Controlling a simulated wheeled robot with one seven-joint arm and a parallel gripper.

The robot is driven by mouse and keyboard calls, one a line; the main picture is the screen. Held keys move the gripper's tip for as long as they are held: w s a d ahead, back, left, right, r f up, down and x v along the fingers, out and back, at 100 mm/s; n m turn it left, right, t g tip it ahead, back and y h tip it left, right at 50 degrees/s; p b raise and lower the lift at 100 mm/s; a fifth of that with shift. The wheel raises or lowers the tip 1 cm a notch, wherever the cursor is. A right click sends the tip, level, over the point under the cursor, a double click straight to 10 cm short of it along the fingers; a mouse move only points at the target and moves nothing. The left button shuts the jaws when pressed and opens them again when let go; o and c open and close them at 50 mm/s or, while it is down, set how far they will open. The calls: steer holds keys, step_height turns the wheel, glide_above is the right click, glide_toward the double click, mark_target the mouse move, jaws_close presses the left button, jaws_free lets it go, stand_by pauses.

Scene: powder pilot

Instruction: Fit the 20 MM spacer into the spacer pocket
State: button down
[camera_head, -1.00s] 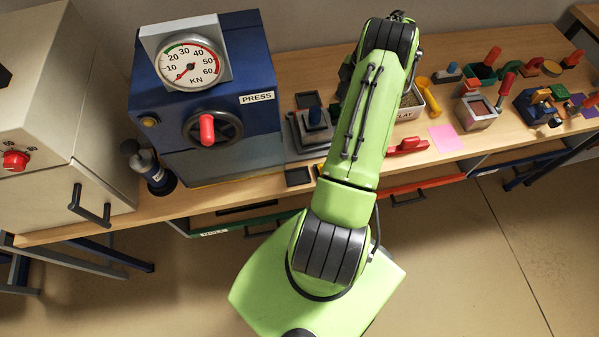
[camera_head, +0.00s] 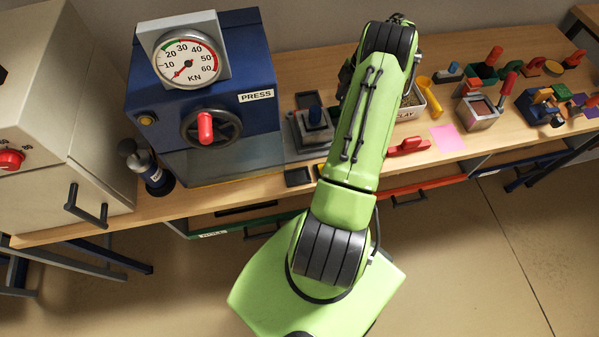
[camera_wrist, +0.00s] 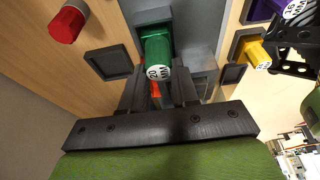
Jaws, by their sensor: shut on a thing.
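The green 20 MM spacer (camera_wrist: 158,72) is in the wrist view, its white labelled end facing the camera and the label upside down. My gripper (camera_wrist: 157,88) is shut on it, with one dark finger on each side. In the head view my arm hides the gripper and the spacer.
In the wrist view, a yellow spacer (camera_wrist: 254,50) stands in a dark frame at right, a purple one (camera_wrist: 290,8) beyond it, and a red knob (camera_wrist: 68,22) at upper left.

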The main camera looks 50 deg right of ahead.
steer(key=shift+f+b, duration=0.3)
steer(key=c, duration=0.8)
jaws_free()
steer(key=shift+c, duration=1.3)
steer(key=shift+r, duration=0.1)
steer(key=shift+r+p, duration=2.35)
steer(key=shift+r, duration=1.2)
steer(key=shift+f, duration=0.1)
